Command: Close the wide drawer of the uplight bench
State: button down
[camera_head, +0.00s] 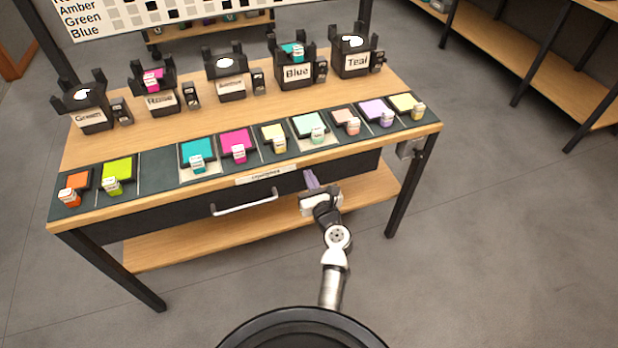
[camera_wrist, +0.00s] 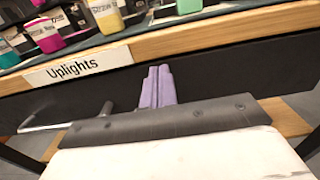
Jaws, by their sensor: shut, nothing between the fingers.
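The wide drawer (camera_head: 150,215) is a long black front below the label strip on the uplight bench (camera_head: 130,210). Its silver bar handle (camera_head: 245,208) is left of my gripper. No drawer interior shows, and the front looks about flush under the bench's wooden edge. My gripper (camera_head: 311,178) is shut and empty, its purple fingers at the drawer front right of the handle. In the wrist view the fingers (camera_wrist: 157,84) point at the dark front (camera_wrist: 240,72) below the "Uplights" label (camera_wrist: 78,68); I cannot tell whether they touch. The handle's end (camera_wrist: 105,108) shows left of them.
Several coloured gel tiles and small bottles lie along the bench's front strip (camera_head: 155,165). Labelled black lamps, such as Teal (camera_head: 355,58), stand behind. A lower wooden shelf (camera_head: 180,248) runs beneath the drawer. Another shelf unit (camera_head: 520,60) stands at right. Grey floor is clear around the bench.

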jog(key=shift+w+a, duration=0.1)
jog(key=shift+w, duration=0.2)
